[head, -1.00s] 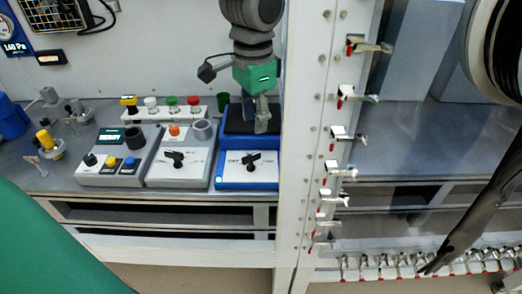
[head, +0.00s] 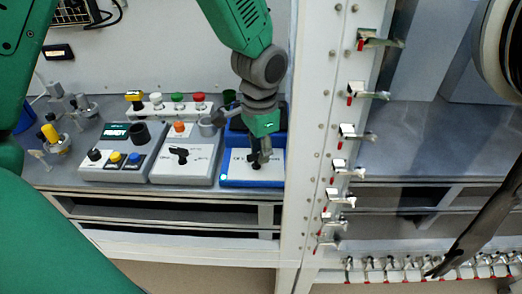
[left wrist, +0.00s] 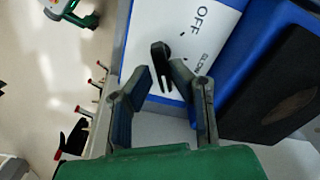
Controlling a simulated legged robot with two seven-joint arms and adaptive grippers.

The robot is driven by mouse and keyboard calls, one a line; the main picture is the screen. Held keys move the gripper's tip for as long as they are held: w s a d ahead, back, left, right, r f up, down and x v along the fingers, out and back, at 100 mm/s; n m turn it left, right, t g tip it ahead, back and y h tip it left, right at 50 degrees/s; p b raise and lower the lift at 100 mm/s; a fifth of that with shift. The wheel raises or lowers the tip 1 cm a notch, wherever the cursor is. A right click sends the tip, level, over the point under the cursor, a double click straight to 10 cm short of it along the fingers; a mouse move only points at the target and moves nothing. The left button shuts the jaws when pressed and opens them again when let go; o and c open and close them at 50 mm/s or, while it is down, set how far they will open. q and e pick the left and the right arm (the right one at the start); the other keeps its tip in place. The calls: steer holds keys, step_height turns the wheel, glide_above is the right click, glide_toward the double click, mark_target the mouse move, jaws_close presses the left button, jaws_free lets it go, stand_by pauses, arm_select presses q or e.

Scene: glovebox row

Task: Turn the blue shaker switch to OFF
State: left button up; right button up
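The blue shaker (head: 250,183) stands at the right end of the bench row, with a white front panel and a dark platform behind it. Its black switch handle (left wrist: 161,66) shows in the left wrist view beside the printed OFF and another partly legible label. My left gripper (head: 260,158) is over the panel and mostly hides the switch in the head view. In the left wrist view the gripper (left wrist: 162,72) is open, its two fingertips on either side of the handle with gaps visible. I cannot tell exactly where the handle points. My right gripper is not in view.
A grey unit with a similar black switch (head: 180,153) stands just left of the shaker. A button box (head: 120,165) is further left. A white post with latches (head: 318,150) rises close to the shaker's right. A strip of buttons (head: 165,108) lies behind.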

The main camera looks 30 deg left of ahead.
arm_select(q)
steer(key=shift+a+f, duration=0.1)
steer(key=shift+a, duration=0.25)
jaws_close()
steer(key=shift+s, duration=0.1)
